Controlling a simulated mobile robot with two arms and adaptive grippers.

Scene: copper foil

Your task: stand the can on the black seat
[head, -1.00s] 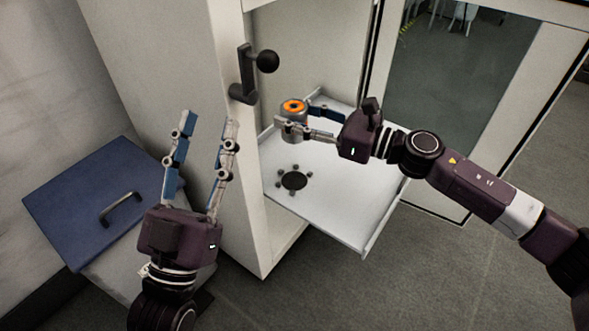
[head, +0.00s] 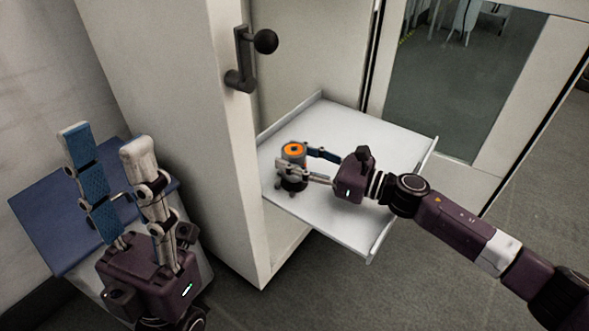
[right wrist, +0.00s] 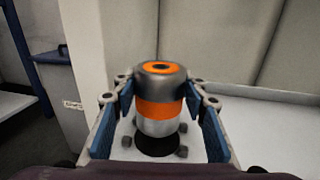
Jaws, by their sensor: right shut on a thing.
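The can (head: 293,153) is a grey cylinder with an orange ring on top; an orange band shows in the right wrist view (right wrist: 158,108). My right gripper (head: 305,164) is shut on it, one finger on each side, and holds it upright. The black seat (head: 291,184) is a dark round spot with small pegs around it on a white tray. The can is over it and partly hides it; a dark part shows below the can in the right wrist view (right wrist: 157,147). I cannot tell whether they touch. My left gripper (head: 105,138) is open and empty, away at the left.
The white tray (head: 345,215) has low raised edges and sticks out of a pale cabinet (head: 190,110). A black handle with a ball knob (head: 264,41) is on the cabinet. A blue-lidded box (head: 45,215) stands at the left. The tray is otherwise clear.

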